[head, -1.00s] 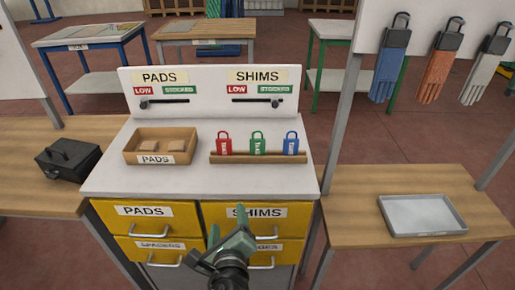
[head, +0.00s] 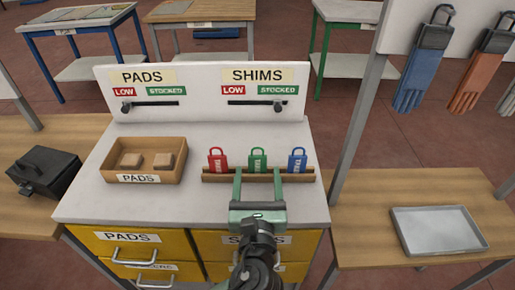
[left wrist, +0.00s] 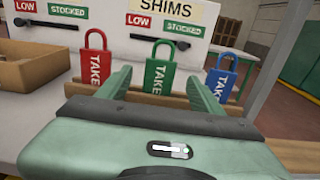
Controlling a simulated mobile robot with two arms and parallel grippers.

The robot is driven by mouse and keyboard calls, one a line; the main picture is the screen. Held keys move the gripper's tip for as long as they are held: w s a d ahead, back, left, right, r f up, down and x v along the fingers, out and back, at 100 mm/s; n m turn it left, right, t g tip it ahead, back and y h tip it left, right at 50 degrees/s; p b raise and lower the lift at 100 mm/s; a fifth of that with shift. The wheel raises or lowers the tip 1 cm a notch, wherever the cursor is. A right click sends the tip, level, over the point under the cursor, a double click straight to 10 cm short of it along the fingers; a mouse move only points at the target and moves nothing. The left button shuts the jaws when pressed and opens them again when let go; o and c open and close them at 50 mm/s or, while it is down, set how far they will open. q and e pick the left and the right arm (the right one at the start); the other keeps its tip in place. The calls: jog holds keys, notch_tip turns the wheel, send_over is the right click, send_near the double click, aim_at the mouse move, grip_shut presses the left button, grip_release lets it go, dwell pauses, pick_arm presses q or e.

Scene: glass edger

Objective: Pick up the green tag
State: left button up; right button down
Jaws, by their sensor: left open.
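The green tag (head: 258,159), shaped like a padlock, stands upright in a wooden rack (head: 217,177) on the white cabinet top, between a red tag (head: 217,159) and a blue tag (head: 297,159). My left gripper (head: 258,175) is open and empty, its fingers pointing at the rack just in front of the green tag. In the left wrist view the green tag (left wrist: 159,75) shows between the two spread fingers (left wrist: 160,85), and its lower part is hidden. The red tag (left wrist: 95,65) is left of the fingers and the blue tag (left wrist: 220,80) is to the right.
A wooden box (head: 113,174) with two pads stands left of the rack. A back panel (head: 200,100) with sliders rises behind. A grey tray (head: 440,231) lies on the right table and a black box (head: 43,172) on the left one. A grey post (head: 352,125) stands right of the cabinet.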

aim_at(258, 161)
pick_arm(q)
jog(key=shift+w, duration=0.95)
jog(key=shift+w+r, duration=0.1)
jog(key=shift+w, duration=0.25)
jog(key=shift+w+r+p, duration=0.2)
jog(key=shift+w+p, duration=0.4)
jog(key=w, duration=0.2)
jog(key=w+p, duration=0.1)
jog(key=w, duration=0.1)
jog(key=shift+f, duration=0.25)
jog(key=shift+w, duration=0.2)
jog(key=c, duration=1.2)
jog(key=shift+c, duration=1.1)
jog(key=shift+s, duration=0.1)
pick_arm(e)
jog(key=shift+s+a+r, duration=0.1)
jog(key=shift+s+r, duration=0.05)
jog(key=shift+r, duration=0.35)
jog(key=shift+s+r, duration=0.15)
jog(key=shift+r, duration=0.35)
